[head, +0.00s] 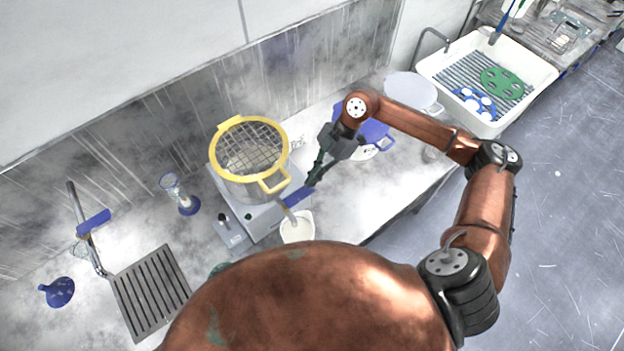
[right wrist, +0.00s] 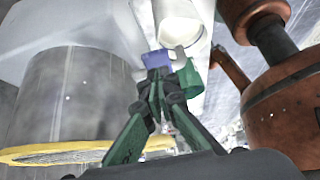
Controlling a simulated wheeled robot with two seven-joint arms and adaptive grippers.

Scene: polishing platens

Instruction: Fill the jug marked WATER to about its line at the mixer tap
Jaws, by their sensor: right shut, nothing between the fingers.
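My right gripper (head: 316,178) is shut and empty, with its fingertips close to a blue lever (head: 298,196) beside the yellow-rimmed pot; I cannot tell whether they touch. In the right wrist view the green fingers (right wrist: 160,84) meet just by the blue lever (right wrist: 155,58). A white jug (head: 298,229) stands below a small spout at the front of the pot's stand; its marking is not readable, so I cannot tell if it is the WATER jug. A mixer tap (head: 91,222) with a blue lever stands at the left by a slotted drain (head: 151,291). My left gripper is not in view.
The metal pot with yellow rim and mesh (head: 249,150) stands on a grey unit. A glass on a blue base (head: 182,196), a blue funnel-like item (head: 58,292) and a blue container (head: 374,132) are on the bench. A white sink (head: 448,64) is at the upper right.

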